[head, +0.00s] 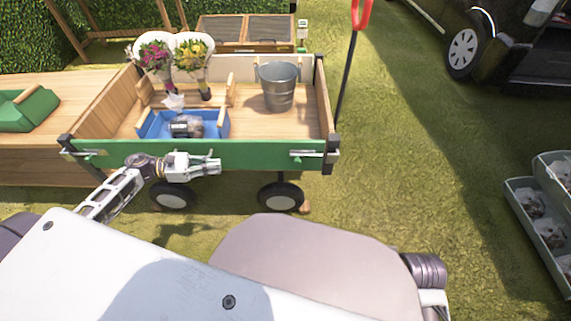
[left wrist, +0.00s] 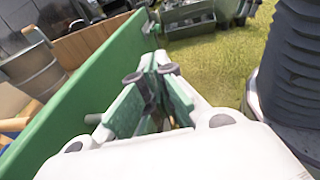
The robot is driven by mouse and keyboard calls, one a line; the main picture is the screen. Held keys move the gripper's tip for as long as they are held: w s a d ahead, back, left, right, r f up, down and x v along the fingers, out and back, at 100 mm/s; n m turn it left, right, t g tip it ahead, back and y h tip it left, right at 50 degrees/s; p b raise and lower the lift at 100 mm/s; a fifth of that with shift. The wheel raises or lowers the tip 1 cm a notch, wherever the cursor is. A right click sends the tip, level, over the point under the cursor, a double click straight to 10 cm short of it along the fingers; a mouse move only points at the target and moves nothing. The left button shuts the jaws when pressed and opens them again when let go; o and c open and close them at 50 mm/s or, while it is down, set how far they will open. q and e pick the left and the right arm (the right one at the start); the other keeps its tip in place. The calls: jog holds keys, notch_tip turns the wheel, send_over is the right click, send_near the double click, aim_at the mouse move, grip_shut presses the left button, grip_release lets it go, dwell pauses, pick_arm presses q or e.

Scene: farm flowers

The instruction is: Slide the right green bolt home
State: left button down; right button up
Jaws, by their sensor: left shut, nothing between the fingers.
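The wagon's green front board (head: 200,154) runs across the head view. The right bolt (head: 308,154) is a small pale bar on the board's right end, beside the dark corner post (head: 331,154). I cannot tell how far it reaches into the post. A similar left bolt (head: 85,153) sits at the board's left end. My left gripper (head: 216,165) is shut and empty in front of the board, left of the right bolt and apart from it. In the left wrist view its fingers (left wrist: 155,72) point along the board (left wrist: 85,85) toward the far corner. My right gripper is not visible.
The wagon bed holds a metal bucket (head: 278,87), a blue tray (head: 150,125) and flower bouquets (head: 155,57). A black handle with a red grip (head: 361,12) rises at the right. Grey crates (head: 540,220) stand far right. Grass between wagon and crates is clear.

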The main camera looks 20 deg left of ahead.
pick_arm(q)
jog(key=b+x, duration=0.4)
jog(key=x, duration=2)
jog(key=shift+w+r, duration=0.1)
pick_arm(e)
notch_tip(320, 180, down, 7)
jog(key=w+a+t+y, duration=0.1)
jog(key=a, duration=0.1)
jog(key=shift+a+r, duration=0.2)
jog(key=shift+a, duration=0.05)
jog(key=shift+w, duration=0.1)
